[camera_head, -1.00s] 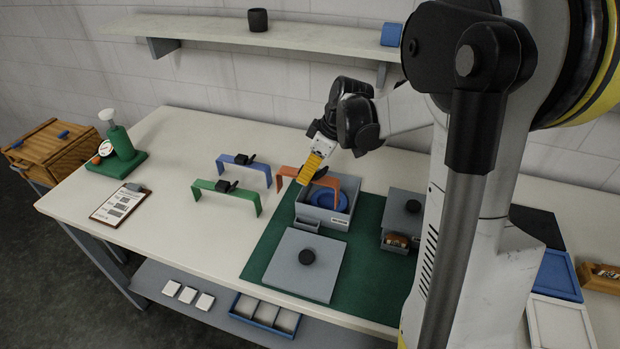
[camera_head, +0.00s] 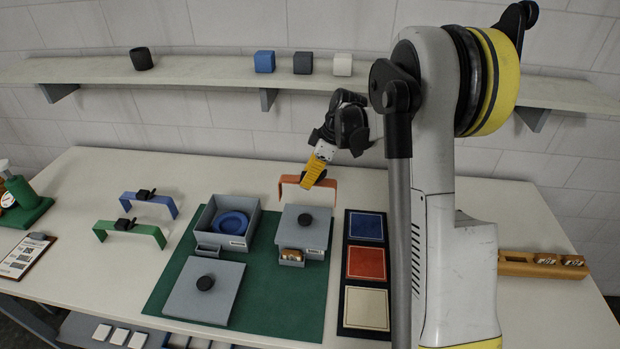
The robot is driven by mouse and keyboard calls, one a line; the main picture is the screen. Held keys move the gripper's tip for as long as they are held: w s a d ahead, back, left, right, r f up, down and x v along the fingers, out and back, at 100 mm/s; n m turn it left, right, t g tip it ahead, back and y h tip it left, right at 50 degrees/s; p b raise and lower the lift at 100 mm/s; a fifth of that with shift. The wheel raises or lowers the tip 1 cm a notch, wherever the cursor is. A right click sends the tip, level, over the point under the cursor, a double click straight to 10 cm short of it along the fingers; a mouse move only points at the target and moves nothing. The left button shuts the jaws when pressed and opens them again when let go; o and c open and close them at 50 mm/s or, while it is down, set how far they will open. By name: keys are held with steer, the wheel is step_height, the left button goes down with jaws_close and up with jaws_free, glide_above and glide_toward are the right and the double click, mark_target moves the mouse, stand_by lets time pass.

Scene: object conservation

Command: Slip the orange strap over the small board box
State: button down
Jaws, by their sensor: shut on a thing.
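My gripper (camera_head: 313,178) is shut on the orange strap (camera_head: 289,180), a flat bar with two short legs pointing down. The strap shows just above the far edge of the small grey lidded box (camera_head: 318,240) in the picture. Its legs do not appear around the box, and I cannot tell the exact height. The small box has a grey lid with a black knob (camera_head: 305,219) and stands at the right of the green mat (camera_head: 255,300). A small front tray (camera_head: 291,262) on it holds a brown-gold thing.
A larger open grey box (camera_head: 208,240) with a blue ring-shaped thing stands to the left, its lid (camera_head: 190,300) lying in front. Blue (camera_head: 165,202) and green (camera_head: 140,230) straps stand further left. A black tray (camera_head: 350,320) of coloured tiles lies to the right.

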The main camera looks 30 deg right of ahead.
steer(key=shift+b+x, duration=0.4)
steer(key=shift+x, duration=0.4)
steer(key=b, duration=0.6)
glide_toward(308, 208)
steer(key=a+f, duration=0.2)
steer(key=f, duration=0.1)
steer(key=a+f, duration=0.1)
steer(key=a, duration=0.1)
steer(key=shift+w+f, duration=0.3)
steer(key=shift+w, duration=0.05)
steer(key=shift+s+f+b, duration=0.15)
steer(key=shift+f+b, duration=0.65)
steer(key=shift+b, duration=0.2)
stand_by(0.5)
steer(key=shift+w+d+f+b, duration=0.25)
steer(key=shift+w+f+b, duration=0.15)
steer(key=shift+f+b, duration=0.15)
stand_by(0.3)
steer(key=shift+w+d+f, duration=0.25)
steer(key=shift+w+f, duration=0.05)
steer(key=shift+w+f+b, duration=0.15)
steer(key=shift+f+b, duration=0.1)
steer(key=shift+b, duration=0.15)
stand_by(0.3)
